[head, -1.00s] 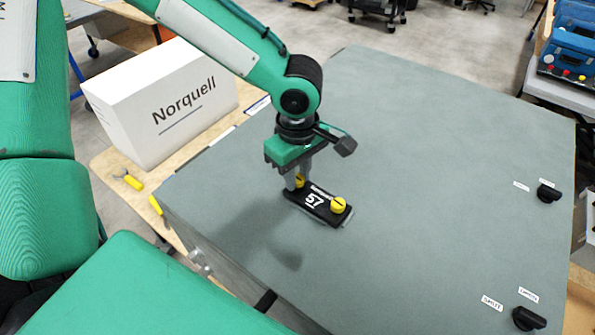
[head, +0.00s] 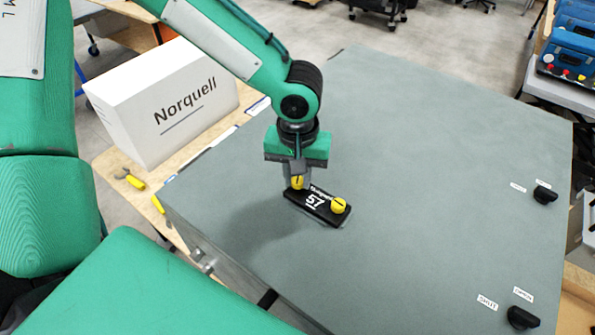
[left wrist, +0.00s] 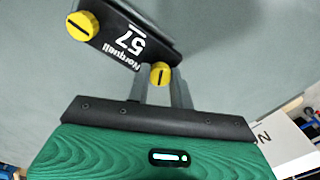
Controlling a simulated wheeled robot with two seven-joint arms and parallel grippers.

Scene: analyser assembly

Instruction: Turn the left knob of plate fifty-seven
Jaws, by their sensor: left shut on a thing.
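Plate fifty-seven (head: 319,204) is a small black plate marked "57" on the grey cabinet top (head: 420,170). It has a yellow knob at each end. My left gripper (head: 298,180) points down, with its fingers shut on the left knob (head: 297,183), which they partly hide. The right knob (head: 338,205) is free. In the left wrist view, the left knob (left wrist: 160,73) shows between the two fingers, its dark slot near upright, and the right knob (left wrist: 83,26) is at upper left. My right gripper is not in view.
A white box marked "Norquell" (head: 160,100) stands on the wooden table at left, near a yellow-handled tool (head: 131,180). Black knobs with labels sit at the cabinet's right side (head: 545,193) (head: 522,318). The grey top around the plate is clear.

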